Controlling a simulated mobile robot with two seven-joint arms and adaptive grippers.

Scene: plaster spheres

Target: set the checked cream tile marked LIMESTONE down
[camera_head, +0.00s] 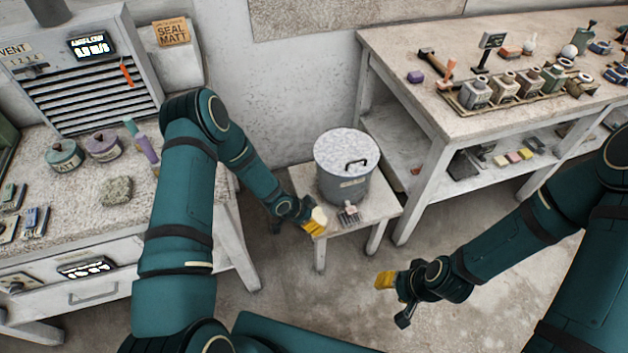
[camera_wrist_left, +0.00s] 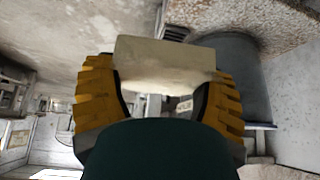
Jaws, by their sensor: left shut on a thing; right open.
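A cream tile (camera_wrist_left: 165,62) sits between the two yellow fingers of my left gripper (camera_wrist_left: 160,100) in the left wrist view. The gripper is shut on it. The face in view looks plain; no LIMESTONE mark or checked pattern can be made out. In the head view my left gripper (camera_head: 314,222) is at the left front edge of a low stool (camera_head: 376,209), with a small cream part of the tile (camera_head: 319,214) showing at its tips. I cannot tell whether the tile touches the stool. My right gripper (camera_head: 392,296) is open and empty above the floor.
A lidded grey bin (camera_head: 344,185) stands on the stool, with a brush (camera_head: 349,214) in front of it. A left bench (camera_head: 75,205) holds jars, a grey stone (camera_head: 116,190) and a vented cabinet (camera_head: 85,75). A right table (camera_head: 400,45) holds a tray of bottles. Floor between is clear.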

